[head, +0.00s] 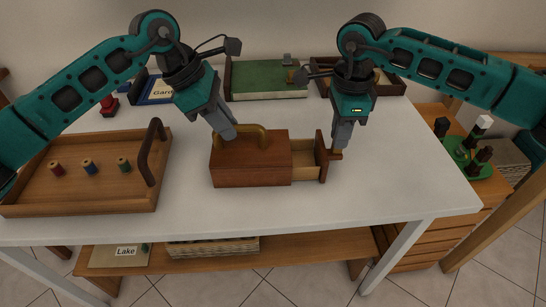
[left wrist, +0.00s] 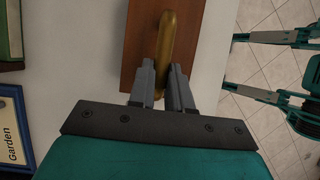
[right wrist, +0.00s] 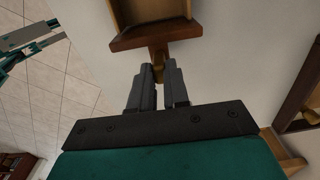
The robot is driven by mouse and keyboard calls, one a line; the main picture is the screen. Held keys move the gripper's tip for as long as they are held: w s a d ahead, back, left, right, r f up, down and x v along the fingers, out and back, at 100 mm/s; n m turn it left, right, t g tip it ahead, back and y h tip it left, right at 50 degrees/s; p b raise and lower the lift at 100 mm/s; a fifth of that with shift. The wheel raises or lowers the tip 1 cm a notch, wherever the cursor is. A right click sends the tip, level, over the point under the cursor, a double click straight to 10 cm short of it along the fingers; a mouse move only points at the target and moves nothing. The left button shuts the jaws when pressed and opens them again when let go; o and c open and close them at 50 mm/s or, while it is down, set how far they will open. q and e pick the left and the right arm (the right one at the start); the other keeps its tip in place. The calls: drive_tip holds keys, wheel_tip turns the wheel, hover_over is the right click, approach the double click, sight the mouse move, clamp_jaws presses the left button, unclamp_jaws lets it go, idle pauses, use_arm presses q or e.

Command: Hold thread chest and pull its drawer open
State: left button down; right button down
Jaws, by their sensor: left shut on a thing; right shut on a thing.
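The thread chest (head: 250,170) is a small reddish-brown wooden box on the white table, with a brass handle (head: 262,135) on top. My left gripper (head: 229,133) is shut on the brass handle, which also shows between the fingers in the left wrist view (left wrist: 166,45). The drawer (head: 307,160) sticks out of the chest's right side, with its pale inside visible and no contents seen. My right gripper (head: 337,149) is shut on the drawer's knob (head: 335,155). In the right wrist view the knob (right wrist: 158,70) sits between the fingertips, below the drawer front (right wrist: 155,34).
A wooden tray (head: 120,198) with several thread spools stands at the left. A green-topped box (head: 265,80) and a "Garden" box (head: 160,91) are at the back. Bare table lies right of the drawer. A wooden cabinet (head: 430,225) stands beyond the right edge.

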drive_tip(key=shift+d, duration=0.6)
idle(0.4)
drive_tip(key=c, duration=1)
unclamp_jaws()
drive_tip(key=shift+c, duration=0.2)
drive_tip(key=shift+a, duration=0.1)
wheel_tip(320, 180, up, 12)
